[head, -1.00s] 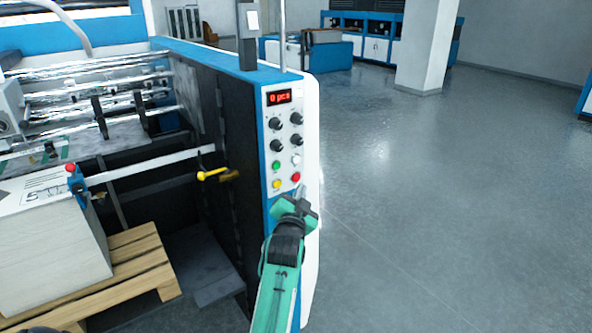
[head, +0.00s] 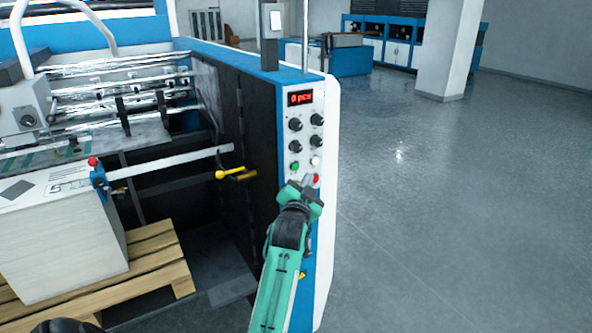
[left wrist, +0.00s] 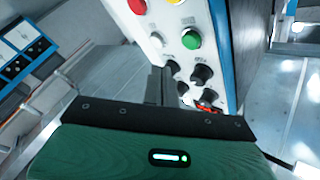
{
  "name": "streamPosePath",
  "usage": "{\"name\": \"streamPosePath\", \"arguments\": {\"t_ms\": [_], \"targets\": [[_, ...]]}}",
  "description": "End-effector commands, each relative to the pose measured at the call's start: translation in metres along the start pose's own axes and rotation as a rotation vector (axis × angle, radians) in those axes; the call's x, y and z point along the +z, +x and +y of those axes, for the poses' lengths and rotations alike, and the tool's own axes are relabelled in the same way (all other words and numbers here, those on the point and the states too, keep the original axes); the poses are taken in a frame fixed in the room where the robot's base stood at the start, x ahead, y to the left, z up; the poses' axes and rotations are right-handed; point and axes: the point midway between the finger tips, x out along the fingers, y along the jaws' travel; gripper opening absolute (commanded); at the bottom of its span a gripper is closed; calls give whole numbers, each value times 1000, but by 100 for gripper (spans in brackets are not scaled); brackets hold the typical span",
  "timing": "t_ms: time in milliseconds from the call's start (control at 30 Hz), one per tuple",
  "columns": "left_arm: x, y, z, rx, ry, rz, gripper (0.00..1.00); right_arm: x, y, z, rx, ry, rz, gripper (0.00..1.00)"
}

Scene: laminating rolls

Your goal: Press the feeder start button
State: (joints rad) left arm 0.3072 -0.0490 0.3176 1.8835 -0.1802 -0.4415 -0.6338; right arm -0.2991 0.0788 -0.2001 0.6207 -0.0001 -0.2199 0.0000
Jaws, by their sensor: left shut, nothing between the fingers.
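The control panel (head: 306,135) on the end of the blue and white machine holds a green button (head: 295,166), a white button (head: 315,160) and a red button (head: 316,178). Button labels are not legible. My left gripper (head: 306,181) is shut and empty in front of the lower panel, close to the red button and below the green one. It hides the yellow button in the head view. In the left wrist view the green button (left wrist: 192,40), white button (left wrist: 157,40), red button (left wrist: 137,6) and yellow button (left wrist: 175,2) show beyond the fingers. Contact cannot be seen.
A red display (head: 300,98) reading "0 pcs" and several black knobs (head: 295,124) sit above the buttons. A yellow-ended lever (head: 230,173) juts out left of the panel. A paper stack (head: 65,250) stands on a wooden pallet (head: 155,250). Open floor lies right.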

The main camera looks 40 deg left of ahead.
Motion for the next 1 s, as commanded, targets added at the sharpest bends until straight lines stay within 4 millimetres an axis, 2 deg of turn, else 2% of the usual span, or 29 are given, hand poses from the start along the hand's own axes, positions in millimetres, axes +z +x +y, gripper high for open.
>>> {"name": "streamPosePath", "arguments": {"t_ms": [100,300,1000], "targets": [[7,11,-8,0,2,1,0,1,1,0,0,0,-1,36],[15,22,-16,0,-1,1,0,1,0,0,0,0,-1,36],[17,24,-18,0,-1,1,0,2,0,1,1,0,-3,36]]}}
